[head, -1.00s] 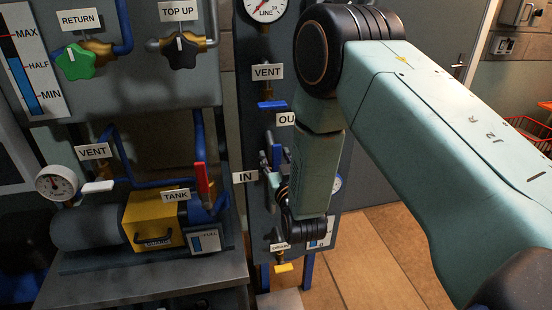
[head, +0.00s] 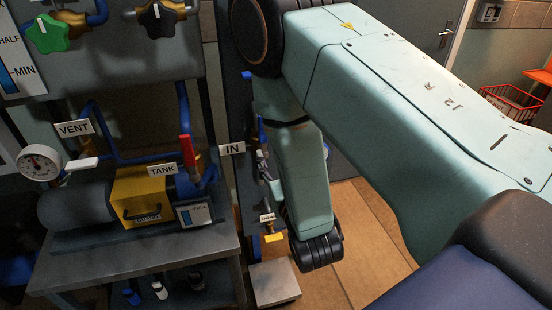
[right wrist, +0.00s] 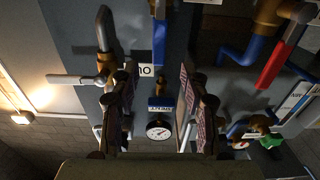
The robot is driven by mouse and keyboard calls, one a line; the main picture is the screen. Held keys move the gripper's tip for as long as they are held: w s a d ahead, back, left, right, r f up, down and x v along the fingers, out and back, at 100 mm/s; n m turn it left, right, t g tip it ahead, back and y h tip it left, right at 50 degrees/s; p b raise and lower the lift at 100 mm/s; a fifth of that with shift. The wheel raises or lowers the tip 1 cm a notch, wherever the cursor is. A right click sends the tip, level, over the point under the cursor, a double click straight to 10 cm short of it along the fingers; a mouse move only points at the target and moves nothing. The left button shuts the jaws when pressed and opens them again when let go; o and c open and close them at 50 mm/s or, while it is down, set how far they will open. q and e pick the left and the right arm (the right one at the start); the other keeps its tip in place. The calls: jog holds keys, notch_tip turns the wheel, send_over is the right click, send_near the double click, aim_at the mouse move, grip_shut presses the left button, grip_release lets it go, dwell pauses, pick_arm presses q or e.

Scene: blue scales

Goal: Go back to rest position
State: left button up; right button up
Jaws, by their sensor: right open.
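My right gripper (head: 263,165) is mostly hidden behind my teal forearm in the head view, beside the narrow panel with the IN label (head: 232,148). In the right wrist view its two fingers (right wrist: 157,92) stand apart with nothing between them. Through the gap I see a round gauge (right wrist: 158,130) and a blue lever (right wrist: 159,42) on the panel behind. I cannot tell how far the fingertips are from the panel. My left gripper is not in view.
A bench (head: 130,258) on the left carries a pump with a yellow box (head: 143,193) and a red lever (head: 186,150). Green (head: 47,33) and black (head: 160,18) knobs are above. A red basket (head: 512,105) stands far right.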

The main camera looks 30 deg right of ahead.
jog(key=shift+s, duration=0.1)
dwell(0.4)
jog(key=s+a+f+n+g+y+b, duration=0.1)
jog(key=s+f+g, duration=0.3)
jog(key=f, duration=0.5)
jog(key=s+a+f+g+y, duration=0.15)
jog(key=s+f+g, duration=0.25)
jog(key=f, duration=0.4)
jog(key=s+f+g+b, duration=0.1)
jog(key=s+f+g, duration=0.2)
jog(key=s, duration=0.4)
jog(key=s+f+g+y+b, duration=0.1)
jog(key=s+f+g+b, duration=0.1)
jog(key=s+f, duration=0.4)
jog(key=s+a+f+n+g+y+b, duration=0.1)
jog(key=s+f+g, duration=0.3)
jog(key=s, duration=0.5)
jog(key=shift+s+f+b, duration=0.25)
jog(key=shift+f+b, duration=0.15)
jog(key=shift+b, duration=0.2)
jog(key=shift+s+d, duration=0.1)
